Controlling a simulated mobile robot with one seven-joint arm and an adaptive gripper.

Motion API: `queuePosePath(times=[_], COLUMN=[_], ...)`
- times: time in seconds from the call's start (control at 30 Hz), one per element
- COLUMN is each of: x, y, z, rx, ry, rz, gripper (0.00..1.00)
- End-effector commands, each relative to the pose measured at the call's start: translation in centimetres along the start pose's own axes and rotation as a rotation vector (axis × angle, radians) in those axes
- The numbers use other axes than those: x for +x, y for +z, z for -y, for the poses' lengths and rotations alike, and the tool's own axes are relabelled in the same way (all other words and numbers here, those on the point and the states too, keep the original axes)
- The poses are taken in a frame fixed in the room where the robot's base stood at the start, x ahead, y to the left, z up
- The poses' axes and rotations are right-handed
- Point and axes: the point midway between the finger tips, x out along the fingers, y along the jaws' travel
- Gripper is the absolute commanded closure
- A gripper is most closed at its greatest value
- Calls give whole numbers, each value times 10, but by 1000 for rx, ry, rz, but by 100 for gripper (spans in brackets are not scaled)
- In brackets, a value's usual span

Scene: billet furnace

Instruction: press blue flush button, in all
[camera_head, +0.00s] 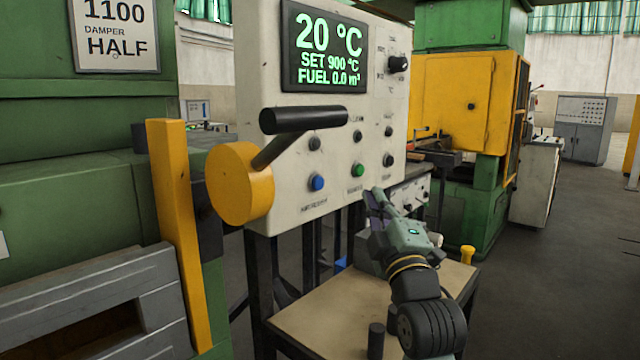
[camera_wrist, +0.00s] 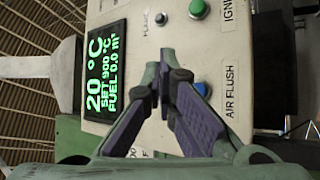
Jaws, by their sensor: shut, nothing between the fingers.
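The blue flush button (camera_head: 317,183) is on the lower left of the pale control panel (camera_head: 290,205). In the wrist view the blue button (camera_wrist: 202,88) shows beside the label "AIR FLUSH". My gripper (camera_head: 375,192) is shut and empty. In the head view it is to the right of the blue button, in front of the panel's lower edge near the green button. In the wrist view my gripper (camera_wrist: 165,75) has its tips to the left of the blue button. I see no contact with the button.
A green button (camera_head: 357,170) is right of the blue one, with several dark knobs around. A black-handled lever on a yellow hub (camera_head: 240,183) sticks out at the panel's left. A display (camera_head: 325,45) reads 20 °C. A small table (camera_head: 310,325) stands below.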

Motion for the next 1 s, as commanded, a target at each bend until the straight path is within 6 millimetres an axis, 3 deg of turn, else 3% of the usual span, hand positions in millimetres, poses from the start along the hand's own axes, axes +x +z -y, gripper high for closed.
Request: queuePosePath(times=[0.7, 1.0], x=[54, 61], y=[-40, -45], z=[40, 45], rx=[2, 1], ry=[-2, 0], rz=[-1, 0], gripper=[100, 100])
